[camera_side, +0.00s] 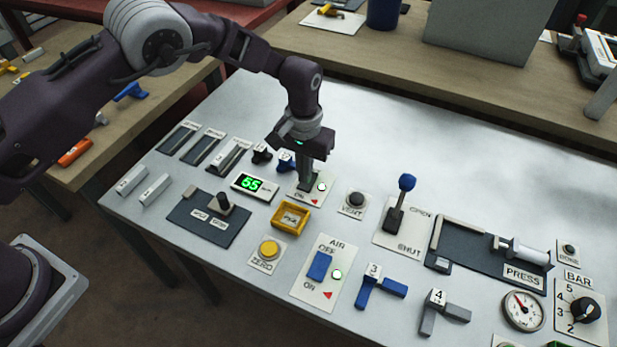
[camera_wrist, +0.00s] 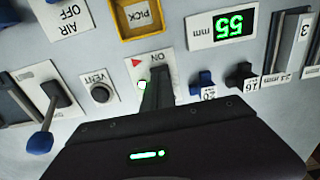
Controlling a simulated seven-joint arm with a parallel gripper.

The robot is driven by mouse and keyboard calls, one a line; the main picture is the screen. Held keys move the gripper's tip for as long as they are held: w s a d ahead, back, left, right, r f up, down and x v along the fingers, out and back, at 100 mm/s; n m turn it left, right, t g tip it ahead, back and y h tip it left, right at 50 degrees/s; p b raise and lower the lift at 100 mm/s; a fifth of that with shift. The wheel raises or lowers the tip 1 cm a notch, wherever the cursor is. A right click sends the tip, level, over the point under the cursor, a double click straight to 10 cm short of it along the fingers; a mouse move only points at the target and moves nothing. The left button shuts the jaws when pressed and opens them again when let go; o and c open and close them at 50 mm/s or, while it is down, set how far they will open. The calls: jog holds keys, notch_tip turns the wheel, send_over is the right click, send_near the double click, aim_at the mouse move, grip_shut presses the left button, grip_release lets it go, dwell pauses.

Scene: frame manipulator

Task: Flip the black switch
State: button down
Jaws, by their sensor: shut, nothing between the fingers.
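My gripper (camera_side: 305,184) is shut and points down at a small white switch plate (camera_side: 298,198), in the middle of the grey panel. The plate carries an "ON" label and a red triangle, also seen in the wrist view (camera_wrist: 134,64). A lamp (camera_side: 322,187) on the plate glows green-white. The black switch is mostly or wholly hidden behind my fingers, so its tilt cannot be told. In the wrist view my fingers (camera_wrist: 160,84) reach down over the plate beside the lamp. I cannot tell whether they touch the switch.
A yellow-framed PICK button (camera_side: 290,218) and a green "55" display (camera_side: 254,184) lie close by. A blue AIR switch (camera_side: 319,266) with a lit lamp is nearer the front. A VENT button (camera_side: 356,200) and a blue-knobbed lever (camera_side: 406,184) stand to the right.

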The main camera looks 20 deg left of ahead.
jog(key=shift+r, duration=2.75)
jog(key=s+a+r+t, duration=0.1)
jog(key=s+a+r, duration=0.25)
jog(key=r, duration=0.45)
jog(key=s+a+r+h, duration=0.1)
jog(key=s+a+r, duration=0.25)
jog(key=r, duration=0.35)
jog(key=s+a+r+t, duration=0.1)
jog(key=s+a+r, duration=0.25)
jog(key=r, duration=0.45)
jog(key=s+a+t, duration=0.1)
jog(key=s+a, duration=0.3)
jog(key=s, duration=0.7)
jog(key=s+a+r+t+y, duration=0.1)
jog(key=s+a, duration=0.3)
jog(key=s, duration=0.6)
jog(key=shift+s+r+t, duration=0.2)
jog(key=shift+s+t, duration=0.2)
jog(key=shift+t, duration=0.4)
